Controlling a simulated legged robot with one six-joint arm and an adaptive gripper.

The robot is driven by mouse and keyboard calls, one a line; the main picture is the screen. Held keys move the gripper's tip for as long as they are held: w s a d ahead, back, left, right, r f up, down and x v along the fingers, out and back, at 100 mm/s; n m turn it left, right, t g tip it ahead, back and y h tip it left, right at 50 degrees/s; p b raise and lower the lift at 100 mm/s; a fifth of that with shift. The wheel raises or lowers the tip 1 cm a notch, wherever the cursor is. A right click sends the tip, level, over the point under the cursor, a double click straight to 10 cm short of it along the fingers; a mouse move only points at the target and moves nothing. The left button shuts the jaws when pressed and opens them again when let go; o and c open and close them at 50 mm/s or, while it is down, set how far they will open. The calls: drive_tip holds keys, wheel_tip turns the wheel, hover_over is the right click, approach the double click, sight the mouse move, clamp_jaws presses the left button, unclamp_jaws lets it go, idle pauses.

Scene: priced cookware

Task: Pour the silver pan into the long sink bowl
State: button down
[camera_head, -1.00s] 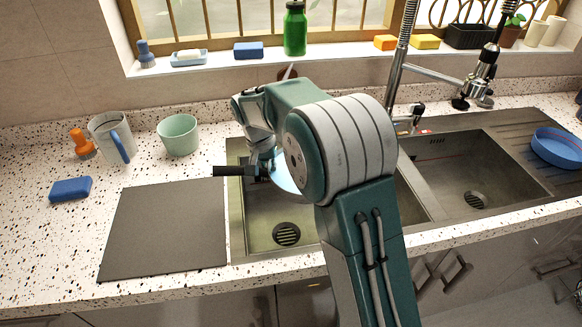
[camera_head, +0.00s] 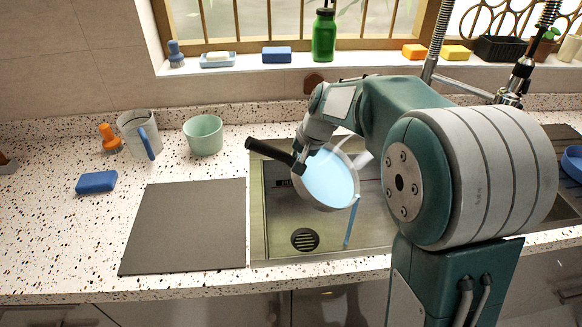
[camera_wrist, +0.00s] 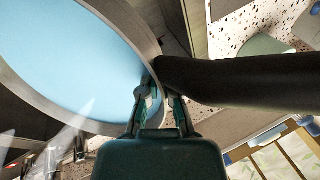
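The silver pan (camera_head: 355,176) with a black handle (camera_head: 268,151) hangs tilted over the sink bowl (camera_head: 282,215). Light blue liquid lies in the pan, and a thin blue stream falls from its lower right rim toward the bowl. My gripper (camera_head: 300,158) is shut on the pan where the handle meets the body. In the wrist view my gripper (camera_wrist: 160,95) grips beside the rim of the pan (camera_wrist: 118,18), with the blue liquid to its left and the dark handle (camera_wrist: 235,82) to its right. My arm hides the right part of the sink.
A dark flat board (camera_head: 187,227) covers the counter left of the bowl. A green bottle (camera_head: 323,36) stands on the sill. A blue bowl (camera_head: 574,163) sits at right.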

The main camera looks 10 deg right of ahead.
drive_tip(key=d+r+y, duration=0.1)
drive_tip(key=d+r+t+y, duration=0.1)
drive_tip(key=r, duration=0.1)
drive_tip(key=shift+s+d, duration=0.25)
drive_tip(key=shift+s, duration=0.15)
drive_tip(key=shift+s+d+r+t+y, duration=0.65)
drive_tip(key=shift+d+r+t+y, duration=0.1)
drive_tip(key=shift+d+y, duration=0.15)
drive_tip(key=s+d+r+t+y, duration=0.1)
drive_tip(key=s+d+t+y, duration=0.3)
drive_tip(key=d, duration=0.7)
drive_tip(key=s+y, duration=0.2)
drive_tip(key=y, duration=0.2)
drive_tip(key=shift+s+d+r+t, duration=0.25)
drive_tip(key=shift+s+r+t, duration=0.05)
drive_tip(key=shift+t, duration=0.05)
idle(3.3)
